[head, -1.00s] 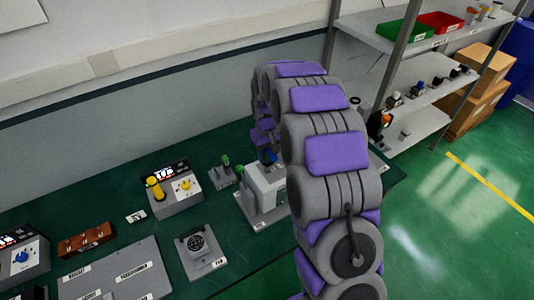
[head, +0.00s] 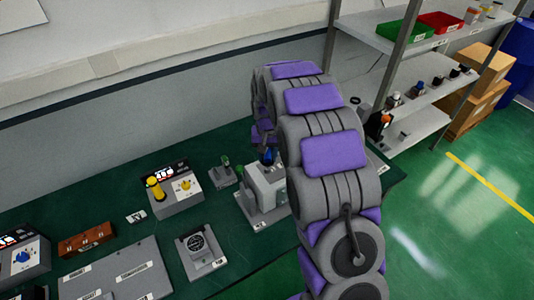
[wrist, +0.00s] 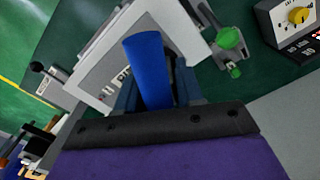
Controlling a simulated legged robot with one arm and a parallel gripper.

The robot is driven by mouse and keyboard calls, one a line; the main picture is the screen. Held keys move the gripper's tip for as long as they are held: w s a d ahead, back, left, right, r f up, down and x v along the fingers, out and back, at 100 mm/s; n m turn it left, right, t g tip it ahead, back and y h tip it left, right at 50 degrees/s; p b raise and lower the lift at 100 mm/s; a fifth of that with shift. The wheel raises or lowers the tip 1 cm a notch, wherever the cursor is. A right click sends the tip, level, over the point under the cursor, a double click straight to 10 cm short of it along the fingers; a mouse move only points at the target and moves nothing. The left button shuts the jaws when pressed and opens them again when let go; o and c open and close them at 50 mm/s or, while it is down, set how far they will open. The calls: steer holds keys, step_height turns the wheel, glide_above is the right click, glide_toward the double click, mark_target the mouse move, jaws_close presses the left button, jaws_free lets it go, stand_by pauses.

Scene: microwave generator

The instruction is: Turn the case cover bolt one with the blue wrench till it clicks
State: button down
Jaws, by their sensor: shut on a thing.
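The blue wrench (wrist: 146,65) shows in the wrist view as a thick blue handle. My gripper (wrist: 155,88) is shut on it, with dark fingers on either side. Behind it is the light grey machine case (wrist: 103,78) with partly covered lettering. In the head view the case (head: 262,199) stands on the green bench, and a small blue part (head: 268,157) shows at its top beside my arm. My gripper is hidden behind my arm there. The wrench's working end and the case cover bolt are hidden, so I cannot tell whether they touch.
A green-knobbed fixture (head: 224,172) stands left of the case. Shelving (head: 425,100) stands at the right. A wall runs behind the bench.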

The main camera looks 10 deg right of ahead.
steer(key=m, duration=0.4)
steer(key=shift+m, duration=0.3)
steer(key=shift+p, duration=0.3)
steer(key=m, duration=0.4)
steer(key=shift+m+p, duration=0.3)
steer(key=shift+p, duration=0.1)
steer(key=n, duration=0.4)
steer(key=shift+n, duration=0.3)
